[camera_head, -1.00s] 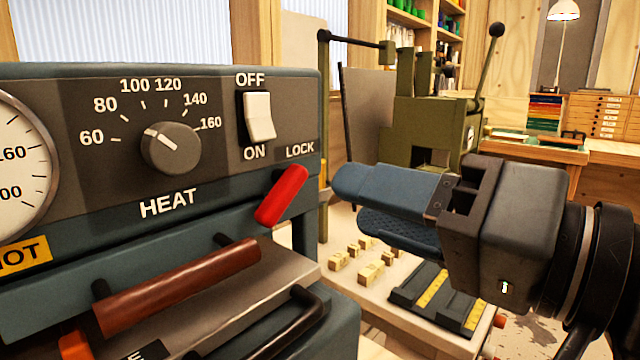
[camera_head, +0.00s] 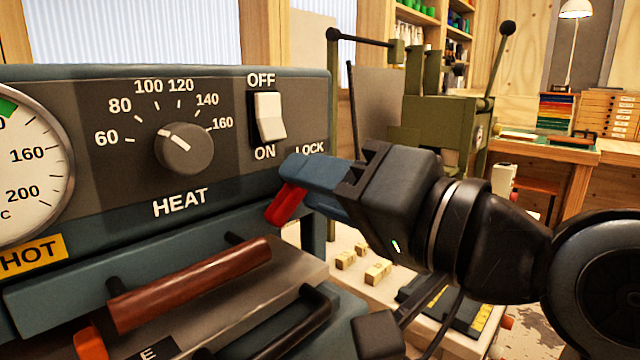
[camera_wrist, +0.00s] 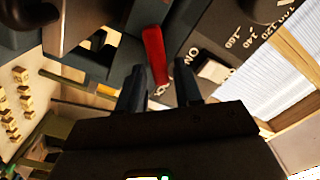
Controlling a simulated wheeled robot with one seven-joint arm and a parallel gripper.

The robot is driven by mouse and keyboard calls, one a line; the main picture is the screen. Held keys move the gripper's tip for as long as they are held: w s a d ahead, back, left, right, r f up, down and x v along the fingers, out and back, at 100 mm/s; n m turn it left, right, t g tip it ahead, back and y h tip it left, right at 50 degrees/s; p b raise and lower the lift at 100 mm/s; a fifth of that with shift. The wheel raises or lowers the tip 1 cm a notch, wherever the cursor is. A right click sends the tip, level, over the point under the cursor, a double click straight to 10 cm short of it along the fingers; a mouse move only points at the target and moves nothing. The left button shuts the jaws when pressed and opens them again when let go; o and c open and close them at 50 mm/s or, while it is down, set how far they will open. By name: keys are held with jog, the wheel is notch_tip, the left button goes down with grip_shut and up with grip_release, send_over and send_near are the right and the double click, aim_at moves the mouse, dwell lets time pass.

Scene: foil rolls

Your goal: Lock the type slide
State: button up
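The red lock lever (camera_head: 286,204) sits on the front of the blue-grey machine (camera_head: 50,300), below the word LOCK. It slants down to the left in the head view. My gripper (camera_head: 308,178) is at the lever, and its blue fingers cover the lever's upper part there. In the wrist view, the red lever (camera_wrist: 155,55) reaches between the two spread fingertips of my gripper (camera_wrist: 158,82), with gaps visible on both sides. The slide's black handle (camera_head: 280,330) shows low at the front of the machine; its front is partly cut off.
A brown bar handle (camera_head: 190,285) lies just below and left of the lever. A heat knob (camera_head: 184,148) and an OFF/ON switch (camera_head: 270,116) are on the panel. Small type blocks (camera_head: 377,271) lie on the bench behind my gripper. A green press (camera_head: 430,115) stands behind.

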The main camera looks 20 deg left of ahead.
grip_shut()
jog(key=shift+n, duration=0.8)
jog(key=shift+o, duration=1.2)
grip_release()
jog(key=v, duration=0.7)
jog(key=shift+s+d+b, duration=0.15)
jog(key=shift+d+b, duration=0.15)
jog(key=shift+d, duration=0.1)
